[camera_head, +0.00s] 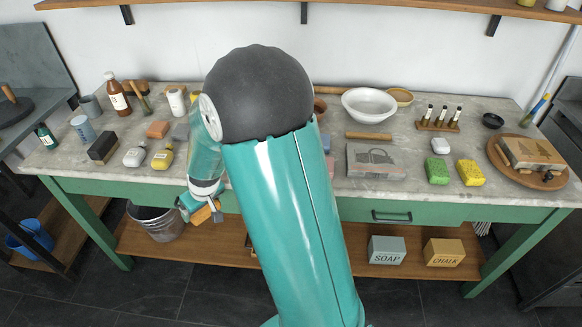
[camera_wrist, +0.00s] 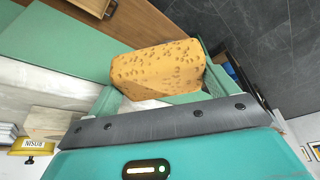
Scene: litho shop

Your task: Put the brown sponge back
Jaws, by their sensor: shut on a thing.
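The brown sponge (camera_wrist: 155,70), orange-brown with dark pores, sits between the two green fingers of my gripper (camera_wrist: 152,88) in the wrist view. My gripper is shut on it. In the head view my gripper (camera_head: 198,206) hangs at the table's front edge, left of my large teal arm link. Part of the sponge (camera_head: 203,214) shows there as a small orange patch below the fingers. A green sponge (camera_head: 437,170) and a yellow sponge (camera_head: 470,172) lie side by side on the right of the marble worktop (camera_head: 290,186). My arm hides the middle of the worktop.
A litho stone (camera_head: 375,160) lies left of the sponges, and a round wooden board (camera_head: 497,156) lies to their right. Bottles and blocks crowd the left side. A metal bucket (camera_head: 160,224) stands below. SOAP (camera_head: 387,250) and CHALK (camera_head: 444,252) boxes sit on the lower shelf.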

